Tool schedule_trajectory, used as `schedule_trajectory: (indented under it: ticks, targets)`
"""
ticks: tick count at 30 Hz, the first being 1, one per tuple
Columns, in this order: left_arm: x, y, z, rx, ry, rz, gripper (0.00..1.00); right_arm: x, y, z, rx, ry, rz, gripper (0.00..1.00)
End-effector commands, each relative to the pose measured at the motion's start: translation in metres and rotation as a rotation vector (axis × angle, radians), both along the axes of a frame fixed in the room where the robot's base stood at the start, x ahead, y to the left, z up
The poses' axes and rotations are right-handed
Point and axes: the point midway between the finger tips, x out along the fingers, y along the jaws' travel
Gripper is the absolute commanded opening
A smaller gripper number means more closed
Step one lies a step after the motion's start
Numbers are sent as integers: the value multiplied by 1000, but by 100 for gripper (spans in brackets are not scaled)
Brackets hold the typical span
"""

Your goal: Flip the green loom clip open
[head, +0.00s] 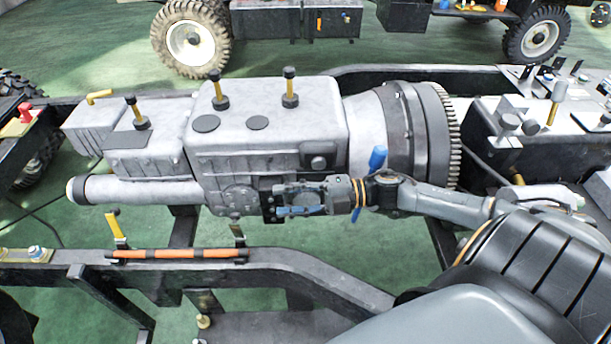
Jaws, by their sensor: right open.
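I cannot make out a green loom clip in the head view. An orange and black loom (180,253) lies along the top of the near dark chassis rail (275,268). A yellow-handled upright part (115,228) stands by its left end, and a small dull upright part (238,232) stands by its right end. My right gripper (278,200) comes in from the right, points left and is open. It appears in front of the grey gearbox's near side, above and right of the loom. Whether it touches the gearbox is unclear. My left gripper is not in view.
The grey gearbox housing (265,115) fills the middle, with several black-knobbed yellow pins on top. A blue handle (378,158) shows beside my right wrist. A toothed flywheel (435,135) stands right of the housing. Green floor shows between the rails.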

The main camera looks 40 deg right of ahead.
Motion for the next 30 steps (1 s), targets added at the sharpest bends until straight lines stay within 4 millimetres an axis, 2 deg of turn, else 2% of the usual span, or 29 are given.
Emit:
schedule_trajectory:
  ticks: [1, 15, 30]
  targets:
    - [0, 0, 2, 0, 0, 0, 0, 0, -6, 1, -5, 0, -7, 43]
    - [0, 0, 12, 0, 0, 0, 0, -18, -30, 1, -2, 0, -4, 43]
    - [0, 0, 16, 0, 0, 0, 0, -20, -31, 1, 0, -1, -1, 43]
